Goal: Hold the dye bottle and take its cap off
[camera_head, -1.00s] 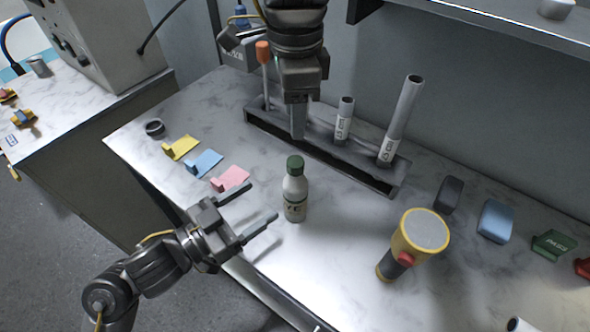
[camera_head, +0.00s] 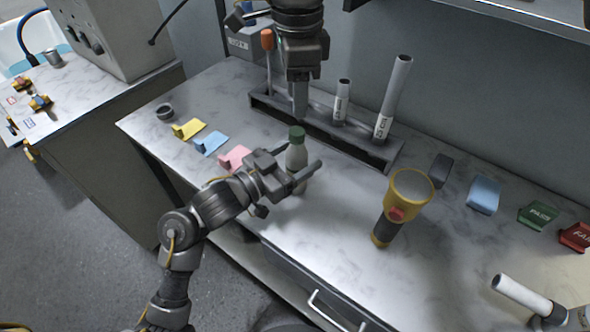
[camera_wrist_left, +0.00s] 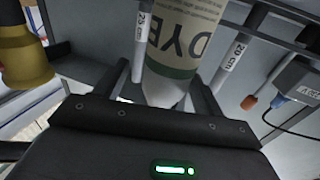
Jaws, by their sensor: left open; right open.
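The dye bottle (camera_head: 297,156) stands upright on the marble-look bench, with its green cap (camera_head: 297,133) on. My left gripper (camera_head: 299,165) is open, with its fingers on either side of the bottle's body. The left wrist view shows the bottle (camera_wrist_left: 183,45) between the spread fingers, its "DYE" label toward the camera; the cap is out of sight there. Whether a finger touches the bottle is unclear.
A dark rack (camera_head: 362,149) with tubes and an orange-topped tool stands behind the bottle. A yellow flashlight (camera_head: 411,187) stands to the right. Bare bench lies between bottle and flashlight.

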